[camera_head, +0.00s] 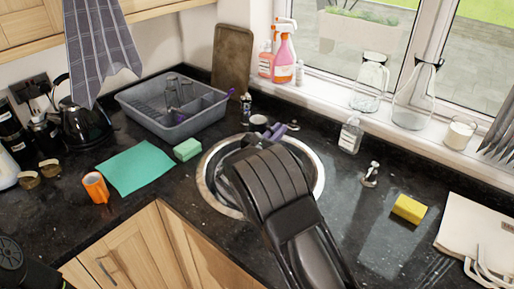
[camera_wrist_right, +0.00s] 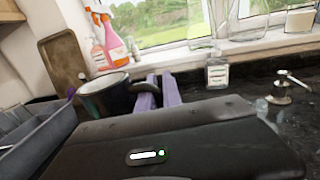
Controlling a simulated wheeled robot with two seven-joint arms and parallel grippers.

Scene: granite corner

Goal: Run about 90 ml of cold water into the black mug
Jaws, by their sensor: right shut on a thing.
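The black mug (camera_wrist_right: 106,98) shows in the wrist view, roughly upright, with a pale inside; whether it holds water I cannot tell. In the head view only a small pale part of what looks like it (camera_head: 258,120) shows beyond my right gripper. My right gripper (camera_wrist_right: 160,91) has purple fingers, shut on the mug at its right side, apparently the handle. In the head view the fingers (camera_head: 275,131) are at the back rim of the round sink (camera_head: 205,180). My right arm covers much of the bowl. I cannot make out a spout or running water. My left gripper is out of view.
A grey dish rack (camera_head: 150,110) stands behind left of the sink, a green sponge (camera_head: 187,149) beside the sink. An orange cup (camera_head: 95,187) stands at left. A soap bottle (camera_head: 350,135), chrome fitting (camera_head: 370,174) and yellow sponge (camera_head: 409,209) are right.

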